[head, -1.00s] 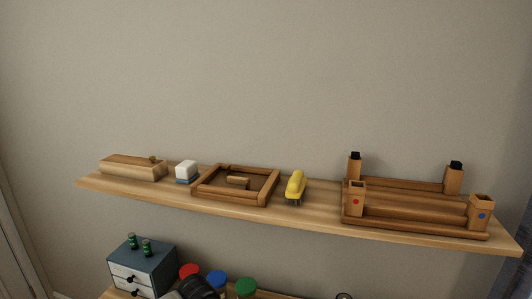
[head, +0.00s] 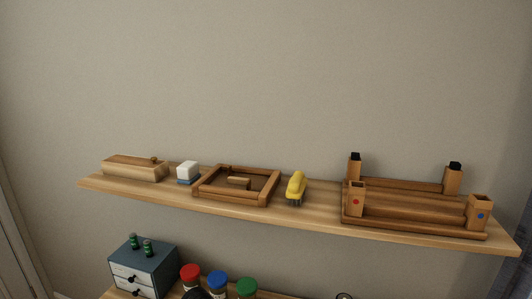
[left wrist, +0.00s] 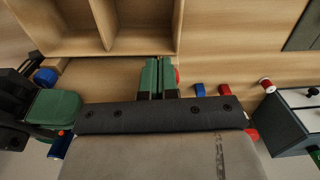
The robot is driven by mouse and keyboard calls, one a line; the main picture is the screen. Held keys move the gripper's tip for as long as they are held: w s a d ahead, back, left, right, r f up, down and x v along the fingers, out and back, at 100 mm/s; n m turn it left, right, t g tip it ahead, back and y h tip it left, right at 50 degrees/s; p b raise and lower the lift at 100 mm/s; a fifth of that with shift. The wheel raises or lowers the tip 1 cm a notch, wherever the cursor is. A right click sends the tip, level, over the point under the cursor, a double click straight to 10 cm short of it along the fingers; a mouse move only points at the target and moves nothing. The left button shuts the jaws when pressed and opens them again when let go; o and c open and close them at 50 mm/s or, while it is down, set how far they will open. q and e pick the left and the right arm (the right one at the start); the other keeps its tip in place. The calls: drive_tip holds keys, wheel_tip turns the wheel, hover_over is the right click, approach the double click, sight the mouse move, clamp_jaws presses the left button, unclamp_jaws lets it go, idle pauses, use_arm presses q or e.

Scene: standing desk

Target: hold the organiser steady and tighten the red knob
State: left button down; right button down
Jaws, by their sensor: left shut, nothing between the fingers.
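A pale wooden organiser (left wrist: 147,27) with upright dividers and open compartments fills the upper left of the left wrist view. My left gripper (left wrist: 157,68) is shut and empty, its green fingers together in front of the organiser's lower edge. A small red piece, perhaps the red knob (left wrist: 178,76), shows just right of the fingertips, mostly hidden by them. I cannot tell whether they touch it. A dark and green part, seemingly my right gripper (left wrist: 58,106), shows at the left, beside a blue knob (left wrist: 46,75); its jaws are unclear. The organiser is not visible in the head view.
A wall shelf (head: 320,212) holds wooden frames and a yellow stapler (head: 296,186). Below it stand a drawer box (head: 143,264) and jars with red (head: 190,271), blue (head: 217,277) and green (head: 246,286) lids. Small blue (left wrist: 199,90) and red (left wrist: 225,90) pieces lie right of my left fingers.

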use_arm(q)
drive_tip(key=shift+w+a+f, duration=0.15)
drive_tip(key=shift+f, duration=0.2)
drive_tip(key=shift+w+a+f, duration=0.1)
drive_tip(key=shift+f, duration=0.25)
drive_tip(key=shift+w+a, duration=0.1)
drive_tip(key=shift+a, duration=0.35)
idle(1.0)
wheel_tip(320, 180, up, 6)
drive_tip(key=shift+d+r, duration=0.25)
drive_tip(key=shift+d, duration=0.15)
idle(0.5)
drive_tip(key=shift+w, duration=0.1)
